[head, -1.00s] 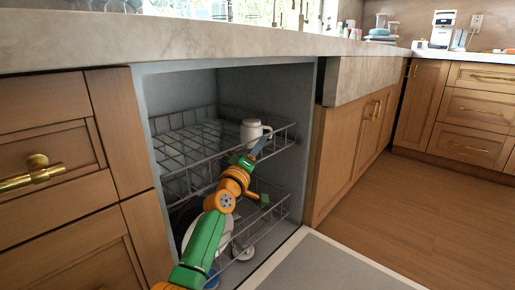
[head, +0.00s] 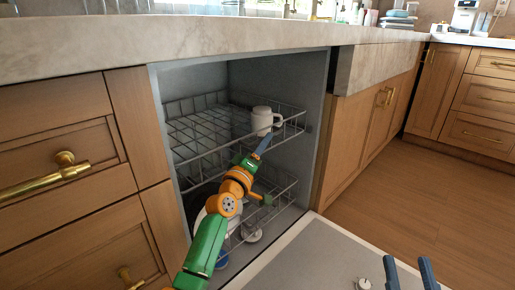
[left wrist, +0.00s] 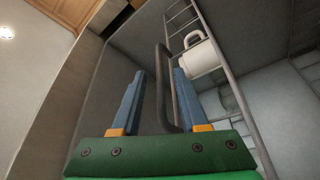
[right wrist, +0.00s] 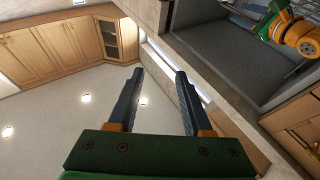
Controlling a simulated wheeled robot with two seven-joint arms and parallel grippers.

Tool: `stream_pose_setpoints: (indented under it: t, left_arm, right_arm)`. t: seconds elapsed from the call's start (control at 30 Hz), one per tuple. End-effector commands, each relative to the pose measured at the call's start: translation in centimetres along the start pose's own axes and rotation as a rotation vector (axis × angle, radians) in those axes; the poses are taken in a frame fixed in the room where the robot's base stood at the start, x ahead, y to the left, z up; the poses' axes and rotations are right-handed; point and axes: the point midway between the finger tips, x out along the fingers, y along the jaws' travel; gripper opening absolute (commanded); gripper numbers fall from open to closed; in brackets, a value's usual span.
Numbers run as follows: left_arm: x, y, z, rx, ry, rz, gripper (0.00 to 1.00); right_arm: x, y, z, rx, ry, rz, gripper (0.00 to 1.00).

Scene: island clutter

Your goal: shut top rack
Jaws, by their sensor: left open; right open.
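The grey wire top rack (head: 205,133) of the dishwasher is in the upper part of the cavity in the head view. A white mug (head: 263,119) stands at its right front corner. My left gripper (head: 265,142) is open at the rack's front, just below the mug. In the left wrist view, a dark upright loop (left wrist: 163,85) of the rack shows between the open fingers (left wrist: 158,75); whether they touch it I cannot tell. The mug (left wrist: 198,58) is beyond. My right gripper (head: 405,270) is open and empty over the lowered door, lower right in the head view.
The lowered dishwasher door (head: 310,255) lies across the front. The lower rack (head: 275,192) holds dishes, partly hidden by my left arm. The stone countertop (head: 180,45) overhangs the cavity. Open wooden floor (head: 430,200) is at right.

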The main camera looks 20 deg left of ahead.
Motion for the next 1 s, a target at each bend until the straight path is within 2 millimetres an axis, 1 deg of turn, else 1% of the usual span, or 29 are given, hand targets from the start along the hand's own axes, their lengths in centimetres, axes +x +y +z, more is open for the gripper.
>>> stream_pose_setpoints:
  t: [0.07,0.2,0.3,0.4,0.5,0.6,1.0]
  left_arm:
    - [-0.5,0.1,-0.1,0.000,0.000,-0.001,0.43]
    - [-1.5,0.1,-0.1,0.001,0.000,-0.001,0.43]
    - [-2.3,0.1,-0.1,0.001,0.000,-0.002,0.43]
    - [-2.8,0.1,-0.1,0.001,0.000,-0.001,0.43]
    - [-3.2,0.0,-0.1,0.000,0.001,-0.001,0.43]
    - [-3.4,0.0,-0.1,0.001,0.001,-0.001,0.43]
    - [-3.4,0.0,0.0,0.001,0.000,-0.001,0.43]
  right_arm:
    - [-0.1,0.3,1.9,0.000,-0.111,0.007,0.50]
    - [-1.0,0.7,5.6,0.002,-0.314,0.017,0.50]
    - [-2.1,0.9,7.8,0.005,-0.441,0.023,0.50]
    - [-3.1,1.1,9.5,0.008,-0.538,0.028,0.50]
    - [-3.8,1.1,10.5,0.010,-0.599,0.031,0.50]
    - [-4.2,1.2,11.0,0.010,-0.627,0.032,0.50]
    - [-4.2,1.2,11.1,0.010,-0.631,0.032,0.50]
